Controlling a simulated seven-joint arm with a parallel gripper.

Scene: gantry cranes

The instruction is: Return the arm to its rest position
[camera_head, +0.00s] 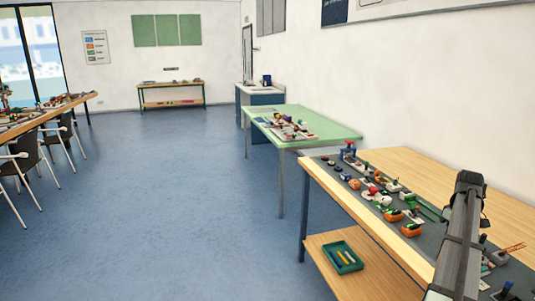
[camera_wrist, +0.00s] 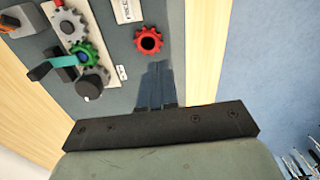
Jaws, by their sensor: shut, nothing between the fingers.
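My gripper (camera_wrist: 156,85) shows in the wrist view with its two dark fingers together and nothing between them. It is over a grey mat (camera_wrist: 120,55) on a wooden table. A red gear (camera_wrist: 148,40) lies on the mat just beyond the fingertips, apart from them in the picture. In the head view my arm stands at the right, in front of the wooden table (camera_head: 470,165); I cannot make out the fingers there.
A green gear (camera_wrist: 83,53) and grey gears sit left of the fingers, beside a black knob (camera_wrist: 88,87). Several small parts line the table's mat in the head view. A green tray (camera_head: 343,257) lies on the lower shelf. The blue floor (camera_head: 170,190) is open to the left.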

